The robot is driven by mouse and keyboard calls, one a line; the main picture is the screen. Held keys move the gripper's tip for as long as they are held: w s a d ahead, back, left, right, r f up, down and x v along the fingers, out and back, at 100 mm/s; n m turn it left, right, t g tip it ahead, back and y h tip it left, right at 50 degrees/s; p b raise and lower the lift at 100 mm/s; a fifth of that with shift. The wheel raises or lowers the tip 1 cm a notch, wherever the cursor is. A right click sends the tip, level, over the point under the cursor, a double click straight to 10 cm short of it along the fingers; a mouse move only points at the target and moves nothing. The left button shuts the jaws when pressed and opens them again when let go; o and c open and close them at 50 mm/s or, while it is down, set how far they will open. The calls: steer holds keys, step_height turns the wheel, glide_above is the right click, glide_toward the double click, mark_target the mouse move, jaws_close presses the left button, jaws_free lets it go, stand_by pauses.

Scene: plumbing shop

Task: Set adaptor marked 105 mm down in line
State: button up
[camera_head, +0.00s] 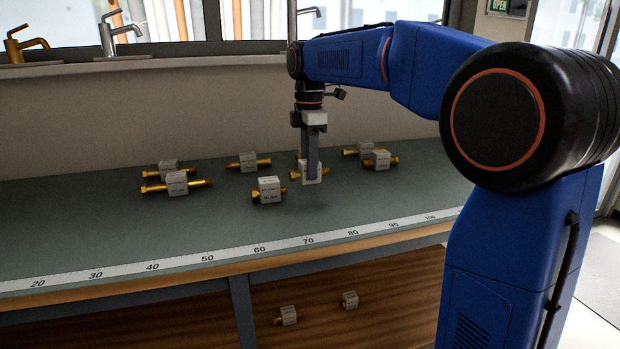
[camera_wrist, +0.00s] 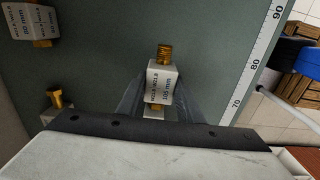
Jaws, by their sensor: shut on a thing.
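My gripper (camera_head: 311,174) is shut on the adaptor marked 105 mm (camera_wrist: 160,84), a pale block with brass threaded ends. In the head view the held adaptor (camera_head: 296,176) is over the right half of the bench, seemingly a little above it, with a faint shadow nearer the front. Its 105 mm label reads in the wrist view. Other adaptors stand on the bench: a front one (camera_head: 269,190) just left of my gripper, one at the back (camera_head: 248,162), two at the left (camera_head: 177,183), and two at the right (camera_head: 381,160). Another is partly hidden behind my gripper.
A white ruler strip (camera_head: 208,258) runs along the front edge of the green bench (camera_head: 90,235). An adaptor marked 80 mm (camera_wrist: 30,22) shows in the wrist view. Taps (camera_head: 118,30) stand on the back ledge. The bench front is clear.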

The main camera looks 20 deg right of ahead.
steer(key=shift+f, duration=1.8)
steer(key=shift+f, duration=0.15)
steer(key=o, duration=1.1)
step_height(320, 180, up, 12)
steer(key=shift+r, duration=0.15)
steer(key=shift+s, duration=0.1)
